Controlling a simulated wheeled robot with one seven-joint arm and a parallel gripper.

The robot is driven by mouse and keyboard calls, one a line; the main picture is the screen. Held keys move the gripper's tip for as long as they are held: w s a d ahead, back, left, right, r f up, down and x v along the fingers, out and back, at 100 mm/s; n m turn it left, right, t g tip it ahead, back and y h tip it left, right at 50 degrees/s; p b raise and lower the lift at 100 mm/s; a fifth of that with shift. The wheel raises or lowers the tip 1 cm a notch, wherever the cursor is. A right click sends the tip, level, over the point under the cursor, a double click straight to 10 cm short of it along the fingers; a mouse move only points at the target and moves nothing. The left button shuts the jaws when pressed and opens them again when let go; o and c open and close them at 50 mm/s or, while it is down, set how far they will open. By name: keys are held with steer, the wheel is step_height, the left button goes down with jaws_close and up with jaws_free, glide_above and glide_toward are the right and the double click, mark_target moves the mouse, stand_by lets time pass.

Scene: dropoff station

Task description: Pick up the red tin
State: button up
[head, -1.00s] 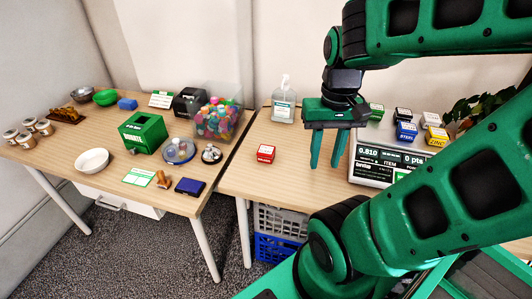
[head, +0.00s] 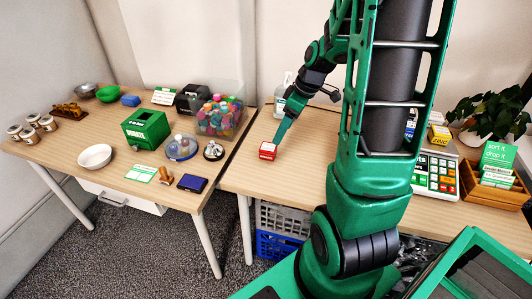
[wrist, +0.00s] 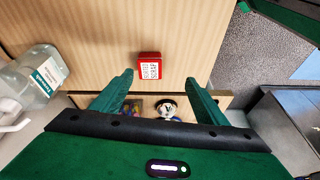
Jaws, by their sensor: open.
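The red tin (head: 267,151) is a small red block with a white label. It sits on the left part of the right-hand table (head: 258,178). My gripper (head: 281,133) is just behind and above it in the head view, partly hidden by my own arm. In the wrist view the red tin (wrist: 149,67) lies ahead of the fingertips, near the middle of the gap. There my gripper (wrist: 158,82) shows its two green fingers spread apart with nothing between them. I cannot tell the exact height of the fingertips over the table.
A sanitizer bottle (head: 287,93) stands behind the tin; it also shows at left in the wrist view (wrist: 32,85). A scale (head: 436,172) and a wooden box of cards (head: 493,190) are at right. The left table holds a clear bin (head: 218,121) and a bell (head: 213,150).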

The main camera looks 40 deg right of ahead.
mark_target(269, 147)
steer(key=shift+n+t, duration=0.3)
steer(key=shift+n, duration=0.5)
steer(key=shift+w+d+r+x, duration=0.15)
steer(key=shift+w+x, duration=0.15)
steer(key=shift+x, duration=1.95)
steer(key=shift+w+d+x, duration=0.15)
steer(key=shift+w+x, duration=0.15)
steer(key=shift+x, duration=1.95)
steer(key=shift+w+d+r+x, duration=0.1)
steer(key=shift+w+d+x, duration=0.2)
steer(key=shift+x, duration=1.95)
steer(key=shift+a, duration=0.1)
steer(key=c, duration=1.2)
